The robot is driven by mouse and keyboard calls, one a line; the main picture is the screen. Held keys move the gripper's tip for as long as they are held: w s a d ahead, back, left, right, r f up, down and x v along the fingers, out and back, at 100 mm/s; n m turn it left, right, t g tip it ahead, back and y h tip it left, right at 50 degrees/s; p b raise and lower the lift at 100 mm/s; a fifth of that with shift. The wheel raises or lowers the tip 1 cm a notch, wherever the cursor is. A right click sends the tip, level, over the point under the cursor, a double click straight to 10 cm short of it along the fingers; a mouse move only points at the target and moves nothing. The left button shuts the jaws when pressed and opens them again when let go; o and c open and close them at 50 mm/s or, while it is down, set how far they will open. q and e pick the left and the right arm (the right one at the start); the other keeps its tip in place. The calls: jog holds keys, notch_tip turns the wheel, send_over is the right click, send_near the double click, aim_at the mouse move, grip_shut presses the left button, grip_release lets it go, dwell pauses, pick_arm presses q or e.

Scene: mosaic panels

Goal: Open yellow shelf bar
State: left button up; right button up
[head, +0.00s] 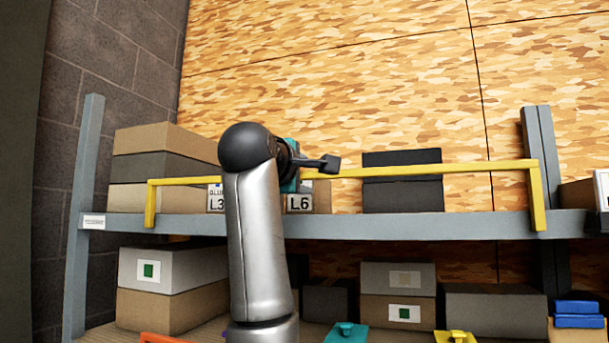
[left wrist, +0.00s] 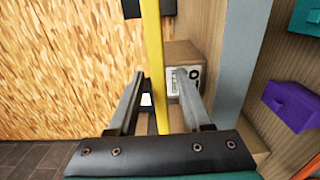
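The yellow shelf bar (head: 455,169) runs across the front of the upper shelf, with a short leg at each end reaching the grey shelf beam. My left gripper (head: 330,163) is at the middle of the bar, and my arm hides part of the bar. In the left wrist view, the gripper (left wrist: 161,74) has its two fingers apart, with the yellow bar (left wrist: 154,45) passing between them in the picture. Gaps show on both sides of the bar. I cannot tell how deep it sits between the fingers. My right gripper is not in view.
The grey shelf beam (head: 400,227) runs below the bar. Boxes (head: 165,165) and a dark box (head: 402,181) stand on the upper shelf behind it. More boxes, a teal bin (head: 346,333) and a yellow bin (head: 456,337) show lower down. A wood-panel wall stands behind.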

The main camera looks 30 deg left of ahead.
pick_arm(q)
grip_shut()
dwell(1.2)
